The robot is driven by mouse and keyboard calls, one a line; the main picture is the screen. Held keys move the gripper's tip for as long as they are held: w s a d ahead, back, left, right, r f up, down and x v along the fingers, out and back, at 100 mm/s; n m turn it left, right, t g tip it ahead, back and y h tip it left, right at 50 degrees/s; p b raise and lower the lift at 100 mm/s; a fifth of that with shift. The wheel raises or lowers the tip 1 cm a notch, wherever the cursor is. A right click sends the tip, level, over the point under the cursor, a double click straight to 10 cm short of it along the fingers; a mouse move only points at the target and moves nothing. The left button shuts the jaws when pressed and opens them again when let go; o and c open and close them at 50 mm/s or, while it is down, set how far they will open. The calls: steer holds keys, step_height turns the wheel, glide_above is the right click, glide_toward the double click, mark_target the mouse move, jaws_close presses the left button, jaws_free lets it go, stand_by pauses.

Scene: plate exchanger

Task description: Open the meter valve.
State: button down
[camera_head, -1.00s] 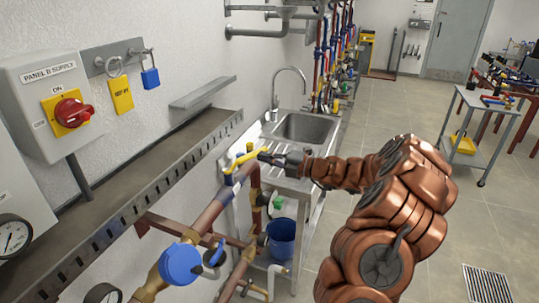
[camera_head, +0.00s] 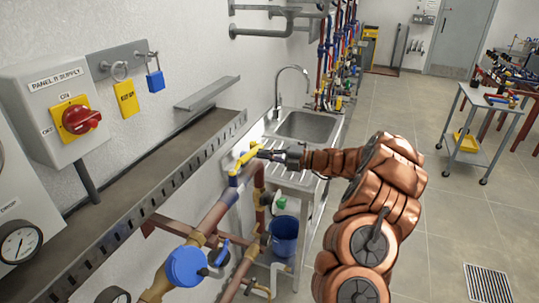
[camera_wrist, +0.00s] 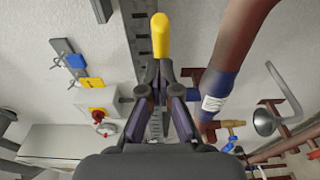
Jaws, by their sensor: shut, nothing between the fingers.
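A yellow lever handle (camera_head: 243,163) sits on the copper and blue pipe at the wall, left of the sink. I cannot tell from a label whether it is the meter valve. A round blue meter (camera_head: 187,267) sits lower on the same pipe run, with a small blue lever (camera_head: 222,253) beside it. My gripper (camera_head: 262,154) is at the yellow lever's far end. In the wrist view the yellow handle (camera_wrist: 160,35) stands just beyond my shut fingertips (camera_wrist: 160,66); I cannot tell whether they touch it.
A long slotted metal tray (camera_head: 150,175) runs along the wall to the left. A panel box with a red switch (camera_head: 80,118) hangs above it.

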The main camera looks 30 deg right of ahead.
steer(key=w, duration=0.2)
steer(key=shift+w+a, duration=0.35)
steer(key=shift+a, duration=0.05)
stand_by(0.4)
steer(key=s+d+b, duration=0.3)
steer(key=d, duration=0.9)
steer(key=shift+s+d, duration=0.3)
steer(key=shift+s, duration=0.1)
